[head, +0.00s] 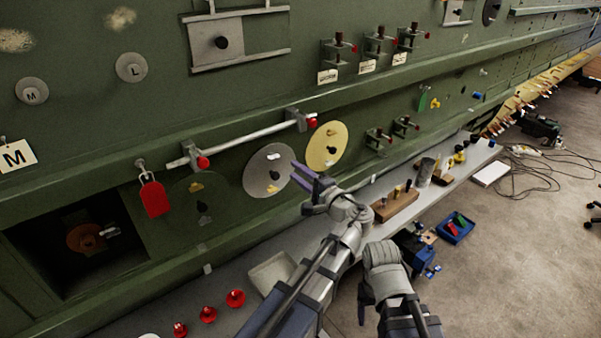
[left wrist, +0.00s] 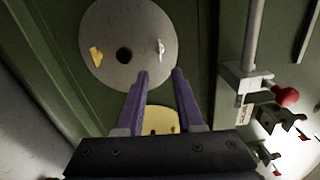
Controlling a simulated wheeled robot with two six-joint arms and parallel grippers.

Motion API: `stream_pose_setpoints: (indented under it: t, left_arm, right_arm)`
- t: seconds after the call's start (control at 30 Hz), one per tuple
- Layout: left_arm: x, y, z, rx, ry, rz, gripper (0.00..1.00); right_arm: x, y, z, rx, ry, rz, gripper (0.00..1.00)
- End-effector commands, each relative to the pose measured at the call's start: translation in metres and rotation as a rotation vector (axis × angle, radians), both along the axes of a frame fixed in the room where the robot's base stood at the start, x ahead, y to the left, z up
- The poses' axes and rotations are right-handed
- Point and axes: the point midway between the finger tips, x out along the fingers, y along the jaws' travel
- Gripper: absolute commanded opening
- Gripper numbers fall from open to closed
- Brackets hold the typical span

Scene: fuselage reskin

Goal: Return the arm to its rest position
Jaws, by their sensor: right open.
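My left gripper (head: 303,176) is in front of the green fuselage wall, close to a grey disc (head: 268,171) and a yellow disc (head: 327,147). In the left wrist view its two purple fingers (left wrist: 161,75) stand apart with nothing between them. The grey disc (left wrist: 113,22) is beyond the fingertips there, and the yellow disc (left wrist: 163,118) shows partly behind the fingers. My right gripper (head: 366,303) is low in the head view, below its grey wrist, over the floor side of the ledge. It is open, though its jaws are small and partly hidden.
A grey ledge (head: 450,178) runs along the wall, with a wooden block (head: 394,207), a tray (head: 272,273) and red knobs (head: 208,315). A barred rod (head: 245,139) and red tag (head: 154,197) stick out from the wall. A blue bin (head: 457,229) and cables (head: 535,175) lie on the floor.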

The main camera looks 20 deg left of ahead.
Motion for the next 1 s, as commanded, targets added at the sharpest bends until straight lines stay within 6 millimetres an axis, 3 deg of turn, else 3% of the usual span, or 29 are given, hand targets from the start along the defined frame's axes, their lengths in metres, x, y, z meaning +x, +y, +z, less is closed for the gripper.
stream_pose_setpoints:
  t: [0.17,0.27,0.4,0.53,0.7,1.0]
  left_arm:
    - [-0.001,0.003,-0.003,-0.014,0.003,0.006,0.36]
    - [-0.01,0.016,-0.021,-0.1,0.026,0.04,0.36]
    - [-0.039,0.046,-0.076,-0.362,0.095,0.142,0.36]
    - [-0.075,0.055,-0.134,-0.662,0.169,0.254,0.36]
    - [-0.114,0.041,-0.185,-1.0,0.252,0.369,0.36]
    - [-0.152,0.003,-0.216,-1.358,0.343,0.47,0.36]
  right_arm:
    - [0.0,0.0,0.0,0.0,0.0,0.0,0.68]
    - [0.0,0.0,0.0,0.0,0.0,0.0,0.68]
    - [0.0,0.0,0.0,0.0,0.0,0.0,0.68]
    - [0.0,0.0,0.0,0.0,0.0,0.0,0.68]
    - [0.0,0.0,0.0,0.0,0.0,0.0,0.68]
    - [0.0,0.0,0.0,0.0,0.0,0.0,0.68]
